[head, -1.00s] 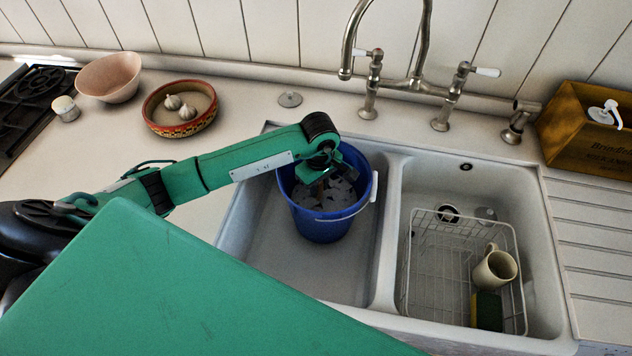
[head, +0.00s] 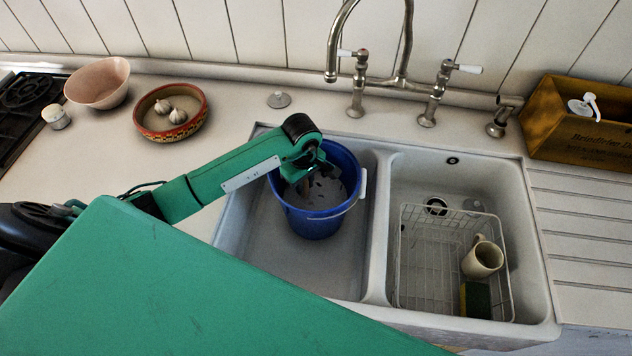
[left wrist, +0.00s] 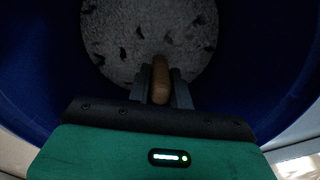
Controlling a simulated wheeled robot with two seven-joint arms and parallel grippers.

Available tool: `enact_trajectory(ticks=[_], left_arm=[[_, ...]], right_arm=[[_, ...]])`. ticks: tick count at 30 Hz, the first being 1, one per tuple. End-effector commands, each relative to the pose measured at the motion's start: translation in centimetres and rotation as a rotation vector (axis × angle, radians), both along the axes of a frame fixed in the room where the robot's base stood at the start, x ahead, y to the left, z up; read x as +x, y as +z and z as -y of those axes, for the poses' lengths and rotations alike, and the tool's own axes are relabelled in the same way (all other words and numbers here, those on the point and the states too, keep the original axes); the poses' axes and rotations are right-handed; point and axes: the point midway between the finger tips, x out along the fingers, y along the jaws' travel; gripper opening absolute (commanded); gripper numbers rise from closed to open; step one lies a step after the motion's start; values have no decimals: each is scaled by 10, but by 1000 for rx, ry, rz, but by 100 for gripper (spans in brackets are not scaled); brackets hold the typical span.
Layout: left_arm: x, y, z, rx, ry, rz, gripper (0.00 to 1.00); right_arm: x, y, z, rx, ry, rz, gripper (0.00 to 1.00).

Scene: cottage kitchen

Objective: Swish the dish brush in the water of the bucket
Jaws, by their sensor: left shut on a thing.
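The blue bucket (head: 315,220) stands upright in the left basin of the sink. A grey speckled surface (head: 322,192) shows inside it; it also fills the middle of the left wrist view (left wrist: 150,35). My left gripper (head: 306,178) reaches into the bucket's mouth from the left. In the left wrist view my left gripper (left wrist: 160,82) is shut on the wooden handle of the dish brush (left wrist: 161,78). The brush's head is hidden from view. My right gripper does not show.
The right basin holds a white wire rack (head: 430,275) with a cream mug (head: 483,260) and a sponge (head: 477,300). The tap (head: 356,80) rises behind the sink. A bowl with garlic (head: 170,112), a pink bowl (head: 98,84) and a wooden box (head: 570,125) stand on the counter.

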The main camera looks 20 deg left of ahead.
Motion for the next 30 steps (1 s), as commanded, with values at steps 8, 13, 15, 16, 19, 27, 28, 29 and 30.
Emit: enact_trajectory(ticks=[8,13,15,16,19,27,28,29,30], left_arm=[[5,-1,19,-1,-3,2,0],[11,-1,39,-2,-3,1,0],[13,-2,47,-2,-3,1,0],[14,-2,50,-2,-2,1,0],[16,-2,61,-1,-3,2,0],[10,-1,37,3,0,0,0],[9,-1,33,3,1,0,0],[8,-1,30,2,1,0,0],[7,-1,25,3,1,1,0]], right_arm=[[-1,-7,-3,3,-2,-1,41],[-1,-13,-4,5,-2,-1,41],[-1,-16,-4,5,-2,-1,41],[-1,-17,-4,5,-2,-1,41],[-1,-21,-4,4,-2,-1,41],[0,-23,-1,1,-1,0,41],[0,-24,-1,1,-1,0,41],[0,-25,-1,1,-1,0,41],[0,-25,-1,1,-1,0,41]])
